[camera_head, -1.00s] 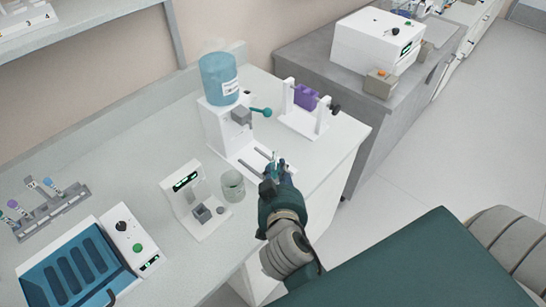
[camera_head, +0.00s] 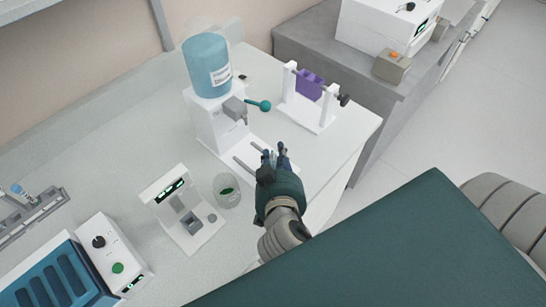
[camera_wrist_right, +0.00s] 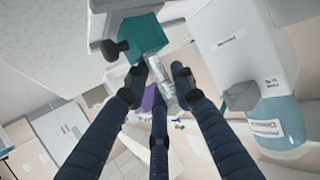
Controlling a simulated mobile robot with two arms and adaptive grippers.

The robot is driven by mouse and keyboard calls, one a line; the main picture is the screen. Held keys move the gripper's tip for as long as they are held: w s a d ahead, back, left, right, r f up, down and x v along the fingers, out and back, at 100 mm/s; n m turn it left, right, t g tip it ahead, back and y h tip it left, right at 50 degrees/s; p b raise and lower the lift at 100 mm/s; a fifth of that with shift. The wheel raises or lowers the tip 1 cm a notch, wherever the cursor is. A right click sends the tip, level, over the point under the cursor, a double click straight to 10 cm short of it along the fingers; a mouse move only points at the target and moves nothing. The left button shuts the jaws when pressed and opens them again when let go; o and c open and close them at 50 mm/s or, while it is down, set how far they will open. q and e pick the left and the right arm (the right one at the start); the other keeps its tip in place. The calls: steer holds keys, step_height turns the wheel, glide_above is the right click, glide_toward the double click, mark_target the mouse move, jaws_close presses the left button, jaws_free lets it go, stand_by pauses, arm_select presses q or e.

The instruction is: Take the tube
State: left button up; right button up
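The tube (camera_wrist_right: 166,90) is clear and slim. In the right wrist view it runs between the fingertips of my right gripper (camera_wrist_right: 159,82). The dark fingers are closed in around it, and parts of it are hidden behind them. In the head view my right gripper (camera_head: 272,156) is over the front part of the white dispenser's base (camera_head: 243,158). There the tube cannot be made out clearly between the fingers. My left gripper is not in view.
The dispenser carries a blue bottle (camera_head: 207,66) and a teal-ended lever (camera_head: 264,106). A white stand with a purple holder (camera_head: 310,86) is behind it to the right. A glass beaker (camera_head: 227,191) and a white device (camera_head: 183,210) stand to the left, near the bench's front edge.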

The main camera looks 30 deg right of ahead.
steer(key=shift+s+a+r, duration=0.2)
steer(key=shift+s, duration=0.1)
steer(key=c, duration=0.4)
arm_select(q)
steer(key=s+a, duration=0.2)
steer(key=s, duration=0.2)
arm_select(e)
steer(key=shift+w+d+f, duration=0.1)
steer(key=shift+w+f, duration=0.1)
steer(key=shift+w, duration=0.05)
steer(key=shift+c, duration=0.2)
step_height(320, 180, up, 9)
steer(key=p, duration=0.7)
steer(key=shift+p, duration=0.3)
steer(key=shift+r+p, duration=0.5)
steer(key=shift+r, duration=0.1)
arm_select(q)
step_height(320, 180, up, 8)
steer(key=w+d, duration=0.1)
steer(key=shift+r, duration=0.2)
